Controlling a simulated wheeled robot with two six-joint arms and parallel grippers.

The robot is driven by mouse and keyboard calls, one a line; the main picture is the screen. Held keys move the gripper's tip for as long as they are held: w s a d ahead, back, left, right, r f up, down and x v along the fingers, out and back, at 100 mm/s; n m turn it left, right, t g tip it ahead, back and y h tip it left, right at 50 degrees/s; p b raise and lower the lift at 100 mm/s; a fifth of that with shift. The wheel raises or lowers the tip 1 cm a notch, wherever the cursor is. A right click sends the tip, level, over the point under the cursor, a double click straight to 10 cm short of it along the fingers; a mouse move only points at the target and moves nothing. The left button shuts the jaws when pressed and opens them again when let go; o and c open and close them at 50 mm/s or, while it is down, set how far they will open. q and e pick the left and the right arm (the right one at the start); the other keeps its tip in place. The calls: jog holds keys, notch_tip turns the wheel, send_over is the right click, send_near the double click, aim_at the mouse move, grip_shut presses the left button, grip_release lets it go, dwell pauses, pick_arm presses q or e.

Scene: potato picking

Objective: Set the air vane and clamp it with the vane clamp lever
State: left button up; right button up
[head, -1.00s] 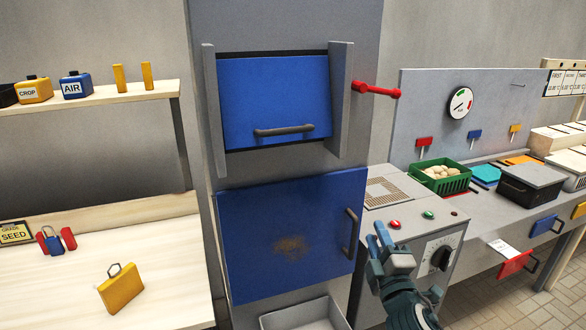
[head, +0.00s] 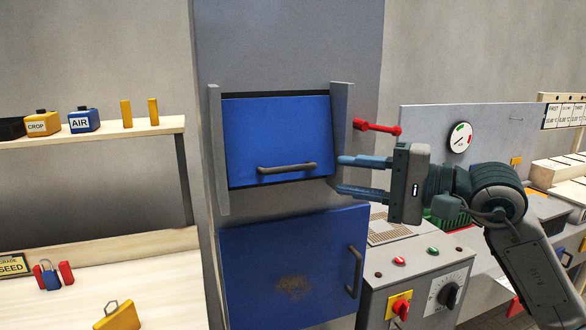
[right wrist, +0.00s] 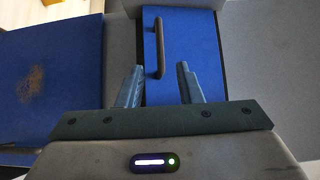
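The upper blue panel (head: 270,128), apparently the air vane, sits tilted between two grey side plates on the machine column. Its dark handle (head: 287,168) runs along its lower edge. A red lever (head: 377,128), apparently the vane clamp lever, sticks out to the right of the right side plate. My right gripper (head: 345,175) is open and empty, its fingers pointing left at the right side plate, below the red lever. In the right wrist view the blue panel's handle (right wrist: 160,48) lies just ahead of the open fingertips. My left gripper is out of view.
A lower blue door (head: 290,255) with its own handle sits below the panel. A control box (head: 420,275) with knobs stands under my right arm. A shelf (head: 95,133) with labelled blocks is at left. A gauge (head: 460,137) is on the board behind my arm.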

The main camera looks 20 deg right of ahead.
aim_at(297, 169)
jog(key=shift+p+x, duration=1.4)
jog(key=shift+x, duration=0.85)
jog(key=shift+p+x, duration=0.6)
jog(key=shift+x, duration=0.6)
jog(key=shift+p+x, duration=0.8)
jog(key=shift+x, duration=1.15)
grip_shut()
